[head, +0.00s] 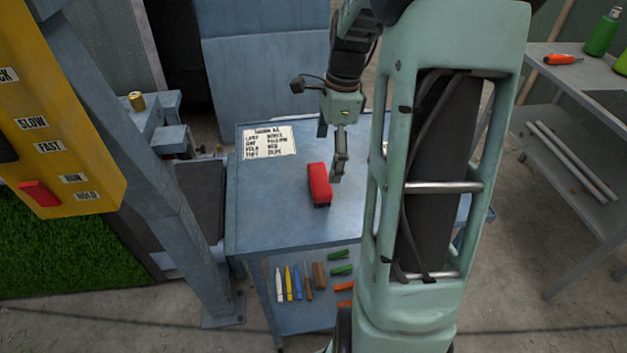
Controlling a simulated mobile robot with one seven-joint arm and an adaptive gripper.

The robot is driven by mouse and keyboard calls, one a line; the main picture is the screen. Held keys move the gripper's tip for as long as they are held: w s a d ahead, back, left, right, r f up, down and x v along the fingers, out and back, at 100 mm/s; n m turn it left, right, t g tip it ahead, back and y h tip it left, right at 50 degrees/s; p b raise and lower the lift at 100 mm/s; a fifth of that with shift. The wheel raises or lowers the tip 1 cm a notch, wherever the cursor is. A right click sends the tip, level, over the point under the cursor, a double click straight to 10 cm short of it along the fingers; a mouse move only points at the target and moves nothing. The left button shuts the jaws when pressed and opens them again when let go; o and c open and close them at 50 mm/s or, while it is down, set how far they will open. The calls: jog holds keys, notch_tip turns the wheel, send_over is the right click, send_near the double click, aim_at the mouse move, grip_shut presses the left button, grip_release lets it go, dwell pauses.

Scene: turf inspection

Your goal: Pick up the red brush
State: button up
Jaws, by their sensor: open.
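The red brush (319,182), a red block-like piece with a dark lower end, lies on the top of the blue-grey cart (262,215) near its middle. My gripper (338,168) hangs from the arm just to the right of and behind the brush, fingers pointing down. It is open with nothing seen in it. Its fingers overlap in this view, and I cannot tell whether they touch the brush. My green arm column hides the right part of the cart top.
A printed card (270,142) lies at the cart's back left. Several tools lie on the lower shelf (315,323). A yellow control panel (75,130) stands at left. A side bench (540,85) at right holds an orange-handled tool (563,59) and a green bottle (603,35).

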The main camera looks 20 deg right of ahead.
aim_at(320, 177)
notch_tip(320, 177, down, 3)
jog(key=shift+a+f, duration=0.15)
jog(key=shift+w+a+f, duration=0.1)
jog(key=shift+a+f, duration=0.1)
jog(key=shift+f, duration=0.65)
jog(key=shift+w+a+f, duration=0.1)
jog(key=shift+a+f, duration=0.15)
jog(key=shift+f, duration=0.6)
jog(key=shift+w+a+f, duration=0.1)
jog(key=shift+a+f, duration=0.1)
jog(key=shift+f, duration=0.65)
jog(key=c, duration=1)
jog(key=shift+r, duration=0.15)
jog(key=shift+c, duration=0.2)
